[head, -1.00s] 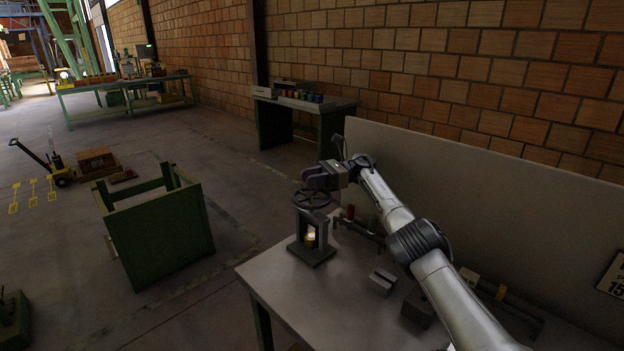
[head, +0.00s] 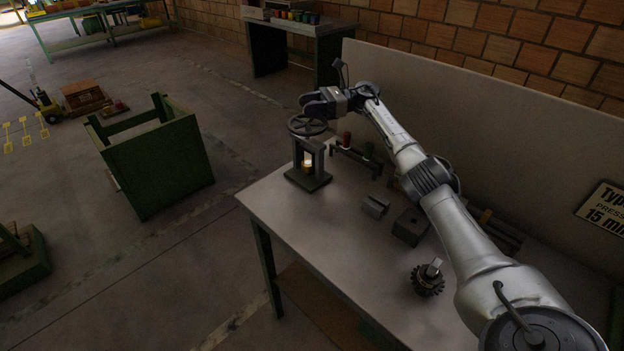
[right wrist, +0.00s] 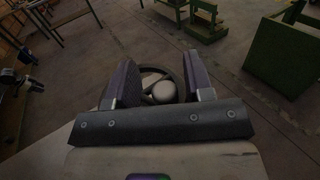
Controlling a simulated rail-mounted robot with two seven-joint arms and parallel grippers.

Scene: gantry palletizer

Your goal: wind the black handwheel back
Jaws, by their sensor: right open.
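The black handwheel (head: 308,125) sits on top of a small dark press frame (head: 308,165) at the far left corner of the grey workbench. A lit yellowish piece (head: 307,163) stands inside the frame under the wheel. My right gripper (head: 308,104) is just above the wheel's far side in the head view. In the right wrist view its two fingers (right wrist: 160,85) are spread apart, with the handwheel (right wrist: 163,76) and its pale round hub visible between and beyond them. I cannot tell whether a finger touches the rim. My left gripper is not in view.
A grey panel (head: 450,110) backs the bench. A green crate (head: 155,160) stands on the floor at left.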

